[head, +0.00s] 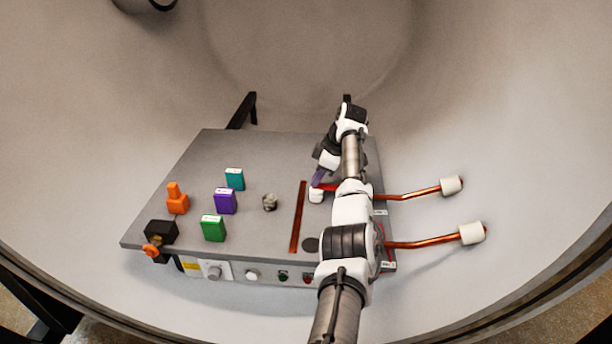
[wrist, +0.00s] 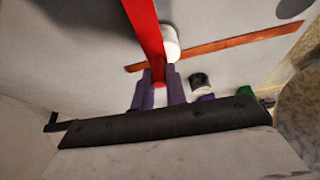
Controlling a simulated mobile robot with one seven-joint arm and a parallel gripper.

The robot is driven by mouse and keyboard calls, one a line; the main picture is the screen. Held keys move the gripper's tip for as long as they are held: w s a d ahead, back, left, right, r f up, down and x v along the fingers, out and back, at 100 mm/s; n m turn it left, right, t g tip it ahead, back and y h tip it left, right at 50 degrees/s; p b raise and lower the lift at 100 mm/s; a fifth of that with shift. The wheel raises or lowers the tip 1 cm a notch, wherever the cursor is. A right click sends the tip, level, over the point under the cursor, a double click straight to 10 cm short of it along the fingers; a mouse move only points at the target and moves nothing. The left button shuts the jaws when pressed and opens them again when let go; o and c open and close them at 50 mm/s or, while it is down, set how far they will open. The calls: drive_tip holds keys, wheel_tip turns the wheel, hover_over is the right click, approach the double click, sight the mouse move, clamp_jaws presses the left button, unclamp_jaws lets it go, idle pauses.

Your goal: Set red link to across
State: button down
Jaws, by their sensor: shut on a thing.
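The red link (wrist: 145,32) is a flat red bar that runs from the top edge of the wrist view down to my gripper (wrist: 159,80). My gripper is shut on its near end, with one purple-grey finger on each side. In the head view a short red piece of the link shows (head: 328,187) beside my gripper's purple finger (head: 319,177). My arm hides the rest, so its far end and exact angle cannot be told there. A white round post (wrist: 170,42) stands close beside the bar; it also shows in the head view (head: 316,195).
A long copper strip (head: 297,218) lies left of the post on the grey panel (head: 280,155). Teal (head: 235,179), purple (head: 226,201) and green (head: 213,229) blocks stand further left, with a small metal knob (head: 270,202). Two copper rods (head: 415,194) with white ends stick out right.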

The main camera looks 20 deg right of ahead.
sight(333, 189)
drive_tip(key=shift+s+a+n, duration=0.15)
drive_tip(key=shift+s+n, duration=0.25)
drive_tip(key=shift+n, duration=0.1)
drive_tip(key=shift+g, duration=0.3)
drive_tip(key=c, duration=1.4)
unclamp_jaws()
drive_tip(key=shift+s, duration=0.1)
drive_tip(key=shift+r, duration=0.4)
drive_tip(key=p+v, duration=0.2)
drive_tip(key=v, duration=1.1)
drive_tip(key=shift+s, duration=0.1)
